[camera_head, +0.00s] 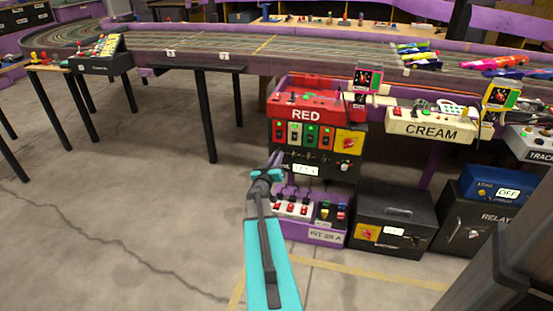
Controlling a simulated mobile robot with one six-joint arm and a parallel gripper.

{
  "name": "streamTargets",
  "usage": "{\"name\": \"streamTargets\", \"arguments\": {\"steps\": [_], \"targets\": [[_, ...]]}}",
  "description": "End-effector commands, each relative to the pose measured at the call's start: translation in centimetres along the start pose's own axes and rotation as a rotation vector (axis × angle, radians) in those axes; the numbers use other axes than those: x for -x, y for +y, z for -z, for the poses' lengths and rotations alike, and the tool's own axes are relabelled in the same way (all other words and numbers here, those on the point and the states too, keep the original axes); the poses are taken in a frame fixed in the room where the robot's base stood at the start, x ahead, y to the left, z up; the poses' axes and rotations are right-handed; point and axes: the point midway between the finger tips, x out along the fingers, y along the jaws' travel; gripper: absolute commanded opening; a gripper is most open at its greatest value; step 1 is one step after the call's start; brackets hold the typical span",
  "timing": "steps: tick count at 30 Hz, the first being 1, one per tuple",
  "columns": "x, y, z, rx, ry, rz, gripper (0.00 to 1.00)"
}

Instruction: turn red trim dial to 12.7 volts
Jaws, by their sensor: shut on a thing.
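The red driver station, marked RED (306,114), stands below the track, with a black panel (318,180) under its row of coloured switches. A small white display (306,171) on that panel shows digits too small to read surely. My gripper (276,159) is at the left part of this panel, just left of the display. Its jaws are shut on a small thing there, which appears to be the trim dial. The dial itself is hidden by the jaws, so its pointer cannot be seen. A pale knob (345,166) sits at the panel's right.
A purple box (328,237) with switches stands on the floor under the panel, close to my arm. A black case (395,215) is to its right. The cream station (431,126) is at the right.

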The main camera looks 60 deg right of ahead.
Motion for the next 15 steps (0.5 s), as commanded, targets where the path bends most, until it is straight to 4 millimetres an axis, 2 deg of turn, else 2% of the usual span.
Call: {"name": "streamTargets", "arguments": {"steps": [8, 15], "targets": [[0.10, -0.05, 0.03, -0.033, -0.002, 0.002, 0.00], [0.09, -0.04, 0.08, -0.136, -0.006, 0.003, 0.00]]}}
